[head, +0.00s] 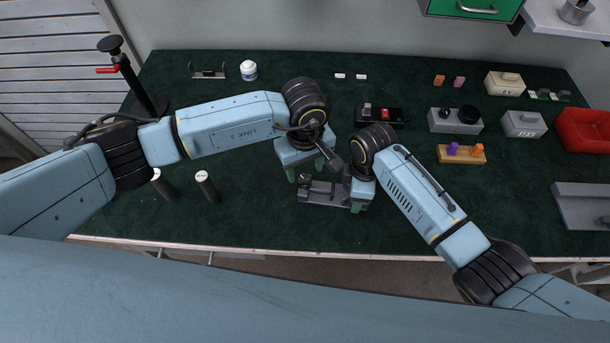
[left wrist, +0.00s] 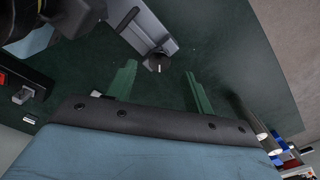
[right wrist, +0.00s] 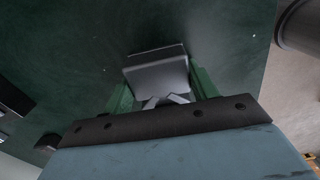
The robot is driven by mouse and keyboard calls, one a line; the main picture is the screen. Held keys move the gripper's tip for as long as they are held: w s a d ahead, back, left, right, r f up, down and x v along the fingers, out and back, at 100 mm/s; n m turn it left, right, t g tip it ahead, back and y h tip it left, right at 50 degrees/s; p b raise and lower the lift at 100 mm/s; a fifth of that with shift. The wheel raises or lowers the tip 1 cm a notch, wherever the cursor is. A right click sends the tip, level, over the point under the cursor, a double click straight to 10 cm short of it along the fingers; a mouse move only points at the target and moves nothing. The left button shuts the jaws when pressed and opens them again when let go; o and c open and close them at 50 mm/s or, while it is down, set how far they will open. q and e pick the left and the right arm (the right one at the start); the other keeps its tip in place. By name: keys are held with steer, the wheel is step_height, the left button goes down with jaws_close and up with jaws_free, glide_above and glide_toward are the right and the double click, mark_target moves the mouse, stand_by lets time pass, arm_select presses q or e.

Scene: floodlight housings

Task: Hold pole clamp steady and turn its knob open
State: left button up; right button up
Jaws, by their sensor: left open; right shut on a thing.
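The grey pole clamp (head: 318,192) lies on the dark green mat near the front middle, partly hidden by my arms. My right gripper (head: 357,206) is at its right end. In the right wrist view the fingers (right wrist: 162,92) are shut on the clamp's grey block (right wrist: 158,74). My left gripper (head: 304,172) is at the clamp's left end. In the left wrist view its fingers (left wrist: 160,86) are open and empty. A small dark knob with a pale mark (left wrist: 154,64) sits on the clamp's end (left wrist: 145,28), just beyond and between the fingertips, apart from them.
Two dark cylinders (head: 207,187) stand at the left. A black box with a red switch (head: 382,116) lies behind the clamp. A grey block with black knobs (head: 455,121) and a wooden holder (head: 462,154) are to the right. The mat's front strip is clear.

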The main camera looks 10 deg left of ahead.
mark_target(305, 180)
arm_select(q)
steer(key=shift+f, duration=2.25)
steer(key=c, duration=1)
steer(key=shift+n, duration=0.3)
